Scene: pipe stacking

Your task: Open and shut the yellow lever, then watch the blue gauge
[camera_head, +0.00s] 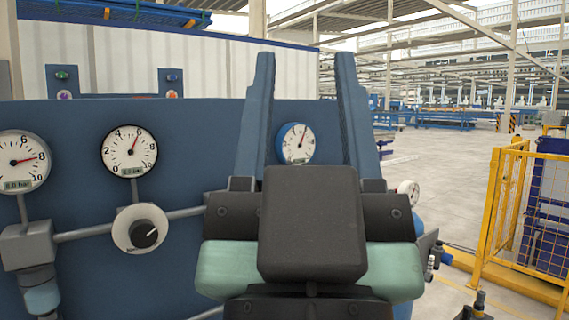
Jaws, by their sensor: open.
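My gripper (305,60) fills the middle of the view, with its two long blue-grey fingers pointing up and spread apart. No object sits between the fingers within their grip. The blue gauge (297,144) has a blue rim and a white face, and shows in the gap between the fingers, behind them. Its needle points up and slightly right; its lower part is close to my gripper's dark body, and its numbers are too small to read. No yellow lever can be made out; my gripper hides part of the panel.
A blue panel (80,115) carries a black-rimmed gauge (129,150), another gauge (20,162) at the left edge, and a round dial with a black knob (143,234) on grey pipes. A small gauge (408,191) shows right of my gripper. A yellow fence (500,205) stands right; open floor lies between.

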